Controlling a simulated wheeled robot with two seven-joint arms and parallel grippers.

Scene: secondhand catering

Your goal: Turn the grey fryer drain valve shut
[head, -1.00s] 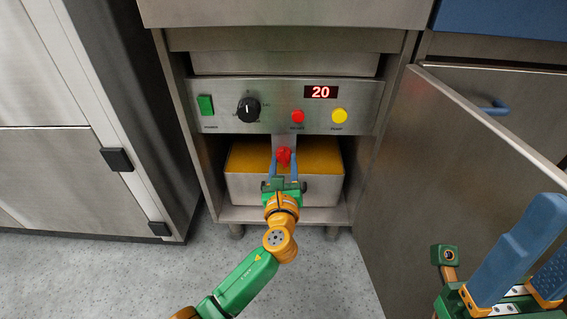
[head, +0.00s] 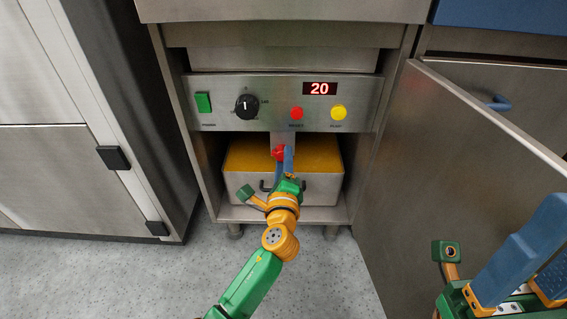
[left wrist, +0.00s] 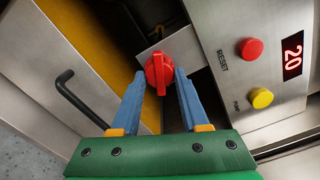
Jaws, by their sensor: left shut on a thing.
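The drain valve shows as a red handle (head: 277,152) on a grey metal plate (head: 283,138) below the control panel, not as a grey one. In the left wrist view the red handle (left wrist: 159,74) has a raised ridge lying between my two blue fingers. My left gripper (head: 285,160) is shut on this handle, with the wrist rolled so that one finger overlaps the other in the head view. It also shows in the left wrist view (left wrist: 160,88). The fingers hide part of the handle in the head view. My right gripper (head: 556,236) is open and empty at the lower right.
A steel pan (head: 318,187) with yellow-brown contents stands behind and below the valve. The panel (head: 275,88) carries a green switch, a black knob, red and yellow buttons and a display reading 20. An open cabinet door (head: 445,170) stands on the right.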

